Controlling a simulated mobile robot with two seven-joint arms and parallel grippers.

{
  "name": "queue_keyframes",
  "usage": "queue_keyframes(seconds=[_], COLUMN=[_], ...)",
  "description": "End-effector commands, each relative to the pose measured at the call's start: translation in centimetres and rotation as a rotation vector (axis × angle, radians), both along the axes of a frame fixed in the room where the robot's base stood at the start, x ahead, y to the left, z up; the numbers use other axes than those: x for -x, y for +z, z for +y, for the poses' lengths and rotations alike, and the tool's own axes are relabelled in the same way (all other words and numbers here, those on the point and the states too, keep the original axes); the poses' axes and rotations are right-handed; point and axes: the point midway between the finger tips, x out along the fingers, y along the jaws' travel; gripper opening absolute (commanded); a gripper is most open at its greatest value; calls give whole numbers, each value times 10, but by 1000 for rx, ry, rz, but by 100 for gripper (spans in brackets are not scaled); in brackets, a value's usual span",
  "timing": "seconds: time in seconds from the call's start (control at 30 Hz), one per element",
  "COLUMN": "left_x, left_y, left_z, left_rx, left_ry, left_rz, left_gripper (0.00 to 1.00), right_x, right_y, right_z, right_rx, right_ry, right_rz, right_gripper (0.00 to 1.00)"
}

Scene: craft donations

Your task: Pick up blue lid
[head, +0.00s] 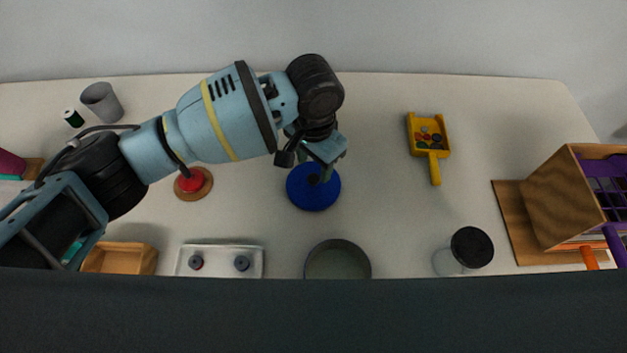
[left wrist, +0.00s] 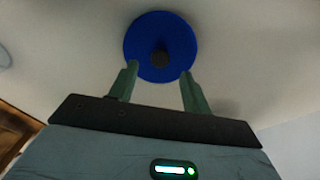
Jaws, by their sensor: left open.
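The blue lid (head: 313,194) is a round disc lying flat on the table near its middle, with a dark knob on top. In the left wrist view the blue lid (left wrist: 161,32) lies just beyond the fingertips, and its dark knob (left wrist: 160,58) sits between the lines of the two fingers. My left gripper (head: 325,165) is above the lid and partly covers its far edge in the head view. In the left wrist view my left gripper (left wrist: 157,72) is open, with nothing between its green fingers. My right gripper is not in view.
A round grey-green pot (head: 338,262) stands just in front of the lid. A red knob on a wooden disc (head: 207,187) is to the left. A yellow scoop (head: 436,169), a black-lidded jar (head: 471,248) and a wooden crate (head: 560,200) are to the right. Table around the lid is clear.

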Motion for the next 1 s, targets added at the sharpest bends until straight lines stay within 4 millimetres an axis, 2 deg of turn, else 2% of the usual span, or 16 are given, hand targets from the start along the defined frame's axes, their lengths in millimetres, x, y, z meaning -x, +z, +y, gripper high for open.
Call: queue_keyframes(seconds=[0.1, 0.23, 0.57, 0.9, 1.0], left_x=[2, 2, 2, 2, 2], left_y=[-21, -36, -41, -41, -41], left_z=[1, 1, 1, 1, 1], left_rx=[-4, -3, -1, -1, -1], left_ry=[1, 1, -1, 0, 0], left_rz=[4, 3, 0, 0, 0], left_gripper=[49, 49, 49, 5, 2], right_x=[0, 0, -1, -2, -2], right_y=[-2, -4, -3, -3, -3], right_z=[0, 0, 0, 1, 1], right_rx=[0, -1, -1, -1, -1], right_ry=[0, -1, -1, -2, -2], right_rz=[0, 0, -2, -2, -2], right_gripper=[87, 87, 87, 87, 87])
